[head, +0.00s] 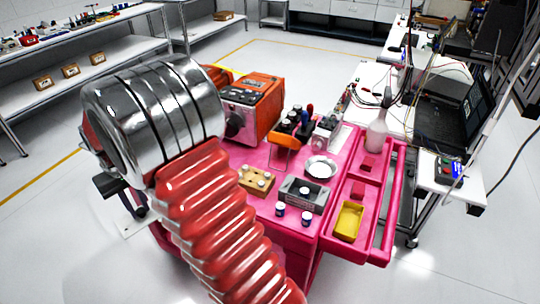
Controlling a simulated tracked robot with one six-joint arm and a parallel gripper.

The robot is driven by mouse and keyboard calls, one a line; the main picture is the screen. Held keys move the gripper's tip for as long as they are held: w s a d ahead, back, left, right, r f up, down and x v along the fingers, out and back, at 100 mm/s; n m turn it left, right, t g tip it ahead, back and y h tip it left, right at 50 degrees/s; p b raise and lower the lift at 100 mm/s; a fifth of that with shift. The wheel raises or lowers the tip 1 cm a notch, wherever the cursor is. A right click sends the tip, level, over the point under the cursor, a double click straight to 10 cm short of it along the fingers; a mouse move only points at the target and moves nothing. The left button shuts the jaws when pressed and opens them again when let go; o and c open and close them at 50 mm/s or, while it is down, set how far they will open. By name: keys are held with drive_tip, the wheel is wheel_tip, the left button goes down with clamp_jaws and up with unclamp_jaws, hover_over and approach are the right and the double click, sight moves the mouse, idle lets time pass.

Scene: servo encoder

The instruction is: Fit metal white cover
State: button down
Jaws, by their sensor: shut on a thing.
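A round, shiny white, dish-like piece (320,167) lies on the pink cart top (240,155). It looks like a metal cover, but I cannot tell if it is the one meant. A grey block (302,195) with a hollow and a small white-topped part sits just in front of it. My arm, with a red ribbed sleeve and a large chrome joint, fills the left and centre foreground. I cannot make out my gripper's fingertips or anything held in them. My arm also hides the left part of the cart.
A wooden block (257,180) with white pegs, small blue jars (280,209), an orange box (252,105) and a tool holder (287,130) crowd the cart. A yellow tray (348,221) and a white bottle (376,136) stand at its right side. Floor is clear behind.

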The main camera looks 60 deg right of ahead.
drive_tip(key=s+d+r+m, duration=0.35)
drive_tip(key=s+d, duration=0.35)
drive_tip(key=d, duration=0.5)
drive_tip(key=s+d+r+m, duration=0.2)
drive_tip(key=s+d+m, duration=0.3)
drive_tip(key=d, duration=0.7)
drive_tip(key=s+d+r+m, duration=0.2)
drive_tip(key=s+d, duration=0.4)
drive_tip(key=s, duration=0.5)
drive_tip(key=s+d+r+m, duration=0.1)
drive_tip(key=s+d+m, duration=0.2)
drive_tip(key=s+d, duration=0.3)
drive_tip(key=s, duration=0.4)
drive_tip(key=shift+s+r+m, duration=0.35)
drive_tip(key=shift+f, duration=0.2)
drive_tip(key=shift+f, duration=3.25)
drive_tip(key=shift+f, duration=0.55)
